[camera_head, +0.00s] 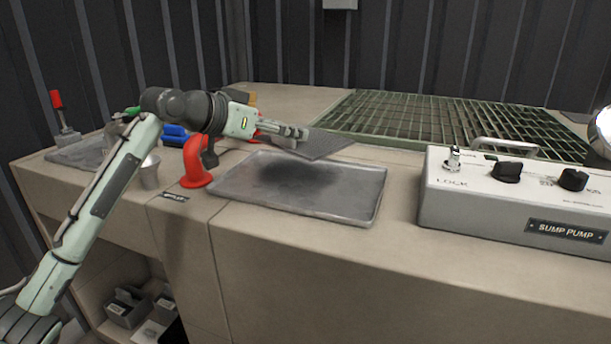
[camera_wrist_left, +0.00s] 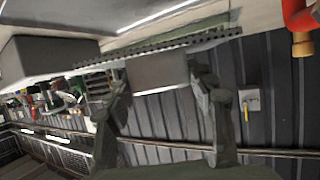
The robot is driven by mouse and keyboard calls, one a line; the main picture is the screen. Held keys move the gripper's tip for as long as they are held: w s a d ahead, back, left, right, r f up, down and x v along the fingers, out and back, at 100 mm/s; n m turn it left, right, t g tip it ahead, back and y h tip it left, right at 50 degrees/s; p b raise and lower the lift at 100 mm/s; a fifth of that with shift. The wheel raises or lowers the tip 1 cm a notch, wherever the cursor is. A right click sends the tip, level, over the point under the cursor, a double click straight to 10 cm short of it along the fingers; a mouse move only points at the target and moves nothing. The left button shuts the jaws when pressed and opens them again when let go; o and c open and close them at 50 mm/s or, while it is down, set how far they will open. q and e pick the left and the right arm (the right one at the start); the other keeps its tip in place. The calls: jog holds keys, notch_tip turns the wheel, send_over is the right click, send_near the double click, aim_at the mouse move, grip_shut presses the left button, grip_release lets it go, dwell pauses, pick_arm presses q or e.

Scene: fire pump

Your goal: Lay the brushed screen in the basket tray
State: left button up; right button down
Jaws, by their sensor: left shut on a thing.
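My left gripper (camera_head: 294,136) is shut on the dark grey flat screen (camera_head: 326,146). It holds the screen above a shallow grey metal tray (camera_head: 350,205), which looks like the basket tray and lies on the counter. The screen is near the tray's back edge, slightly tilted, with a gap below it. A dark shadow falls on the tray floor. In the left wrist view the screen's toothed edge (camera_wrist_left: 205,39) runs across above a grey block (camera_wrist_left: 160,73) between my fingers. My right gripper is not in view.
A red curved pipe (camera_head: 195,163) stands left of the tray. A sump pump control box (camera_head: 480,207) stands to the right. A green grating (camera_head: 430,118) lies behind. Another grey tray (camera_head: 70,154), a metal cup (camera_head: 149,174) and blue items (camera_head: 174,132) are at left.

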aim_at(282, 149)
pick_arm(q)
notch_tip(282, 149, down, 5)
jog(key=shift+a+r, duration=0.1)
jog(key=shift+f, duration=2.15)
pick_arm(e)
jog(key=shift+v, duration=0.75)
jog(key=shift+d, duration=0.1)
pick_arm(q)
jog(key=o, duration=1.4)
jog(key=shift+f, duration=0.1)
jog(key=shift+c, duration=0.2)
jog(key=v, duration=1.2)
